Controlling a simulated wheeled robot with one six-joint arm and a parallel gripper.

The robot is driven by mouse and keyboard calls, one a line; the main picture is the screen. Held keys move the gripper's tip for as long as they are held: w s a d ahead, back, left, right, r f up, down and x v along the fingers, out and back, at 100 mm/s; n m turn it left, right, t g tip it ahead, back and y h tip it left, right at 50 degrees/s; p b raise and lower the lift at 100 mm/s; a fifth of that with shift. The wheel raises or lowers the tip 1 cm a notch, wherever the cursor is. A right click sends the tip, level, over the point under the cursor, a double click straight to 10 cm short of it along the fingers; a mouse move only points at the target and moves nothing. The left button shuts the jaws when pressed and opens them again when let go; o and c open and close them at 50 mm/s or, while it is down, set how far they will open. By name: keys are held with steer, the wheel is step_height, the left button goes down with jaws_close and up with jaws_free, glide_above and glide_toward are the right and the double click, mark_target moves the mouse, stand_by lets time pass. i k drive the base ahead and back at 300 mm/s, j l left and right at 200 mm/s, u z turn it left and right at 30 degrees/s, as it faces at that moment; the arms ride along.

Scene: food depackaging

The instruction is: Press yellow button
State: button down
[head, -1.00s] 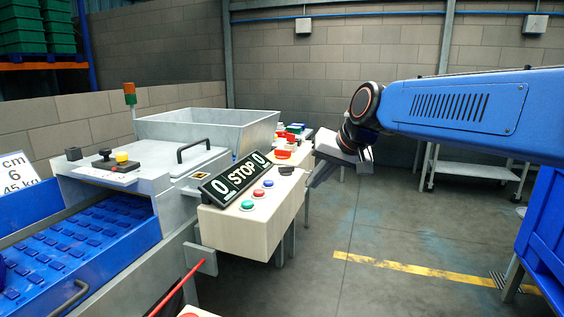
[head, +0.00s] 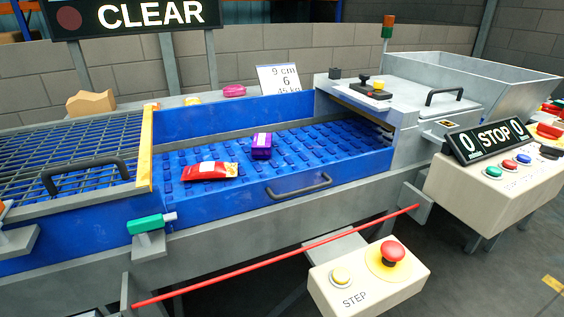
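On the same box, a red mushroom button (head: 393,252) stands on a yellow disc. Another yellow knob (head: 378,85) is on a small dark-based fixture on top of the grey machine housing. My gripper is not in view now.
A thin red bar (head: 280,257) runs diagonally along the machine front, behind the STEP box. The blue conveyor bed (head: 330,144) holds a red packet (head: 209,171) and a purple packet (head: 261,146). The STOP panel (head: 466,180) stands at right.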

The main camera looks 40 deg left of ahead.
mark_target(341, 276)
steer(key=j+u, duration=0.1)
steer(key=u, duration=0.3)
steer(key=j+u, duration=0.15)
steer(key=u, duration=0.2)
steer(key=k+j+u, duration=0.1)
steer(key=u, duration=0.3)
steer(key=l+u, duration=0.35)
steer(key=i, duration=0.05)
